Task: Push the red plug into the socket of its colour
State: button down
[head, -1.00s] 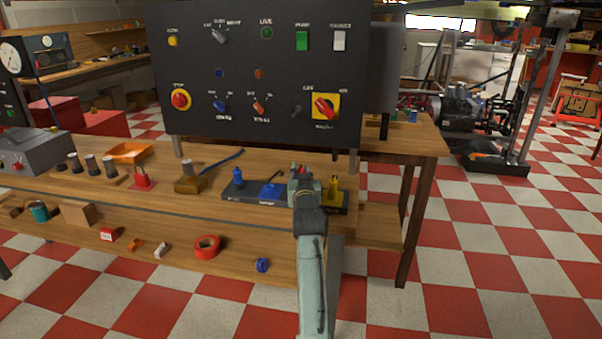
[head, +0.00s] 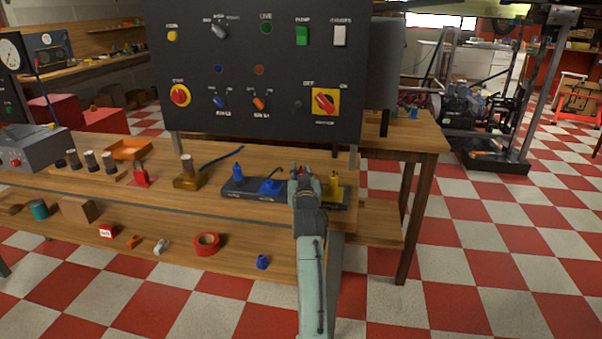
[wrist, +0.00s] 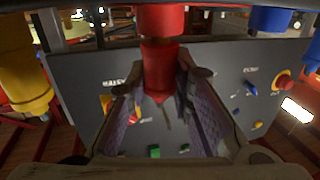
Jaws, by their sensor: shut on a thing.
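My gripper (head: 303,173) is at the dark socket strip (head: 240,190) on the bench, between a blue plug and a yellow plug (head: 333,187). In the wrist view, my gripper (wrist: 161,80) is shut on the red plug (wrist: 160,68), which stands between its two pads. Another red part (wrist: 158,19) lies beyond the plug's end, in line with it. A narrow dark line shows between them, and I cannot tell how deep the plug sits. In the head view the gripper mostly hides the red plug and its socket.
The dark control panel (head: 260,75) rises behind.

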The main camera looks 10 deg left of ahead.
jog(key=shift+f, duration=0.45)
jog(key=c, duration=1.3)
grip_release()
jog(key=shift+c, duration=0.2)
jog(key=v, duration=1.2)
